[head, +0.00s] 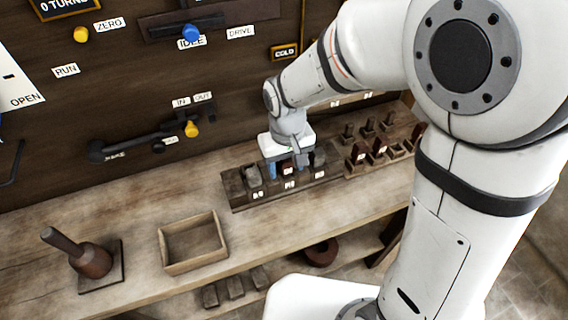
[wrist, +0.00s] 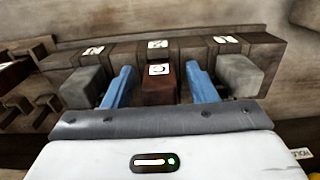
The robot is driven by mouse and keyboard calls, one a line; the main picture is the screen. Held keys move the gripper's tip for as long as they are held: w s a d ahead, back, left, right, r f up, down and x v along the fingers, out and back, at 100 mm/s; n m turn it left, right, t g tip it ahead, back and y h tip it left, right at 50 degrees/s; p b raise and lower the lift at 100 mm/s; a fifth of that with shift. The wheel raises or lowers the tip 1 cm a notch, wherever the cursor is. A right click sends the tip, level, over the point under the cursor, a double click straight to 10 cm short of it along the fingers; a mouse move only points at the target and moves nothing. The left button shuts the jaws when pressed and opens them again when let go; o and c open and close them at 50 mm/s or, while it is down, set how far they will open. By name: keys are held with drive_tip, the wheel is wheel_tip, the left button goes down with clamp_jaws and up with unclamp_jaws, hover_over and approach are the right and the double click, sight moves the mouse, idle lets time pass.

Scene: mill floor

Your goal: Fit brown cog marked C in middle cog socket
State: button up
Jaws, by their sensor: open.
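The brown cog marked C (wrist: 159,90) sits at the middle place of a dark wooden rack (wrist: 118,56), between two grey blocks. In the head view the brown cog (head: 288,169) shows small below my gripper (head: 286,164). In the wrist view the two blue fingers of my gripper (wrist: 161,84) stand apart, one on each side of the cog, with a visible gap to it on both sides. The cog looks level and in line with the middle label. How deep it sits in the socket is hidden.
Grey blocks (wrist: 85,87) and (wrist: 238,75) flank the fingers closely. Right of the rack, a second holder (head: 378,152) carries several brown and dark pieces. An empty wooden tray (head: 163,250) and a mallet-like tool (head: 91,262) stand on the bench at left. Levers line the wall behind.

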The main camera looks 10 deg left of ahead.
drive_tip(key=shift+r, duration=0.1)
wheel_tip(320, 180, up, 8)
drive_tip(key=shift+f, duration=0.15)
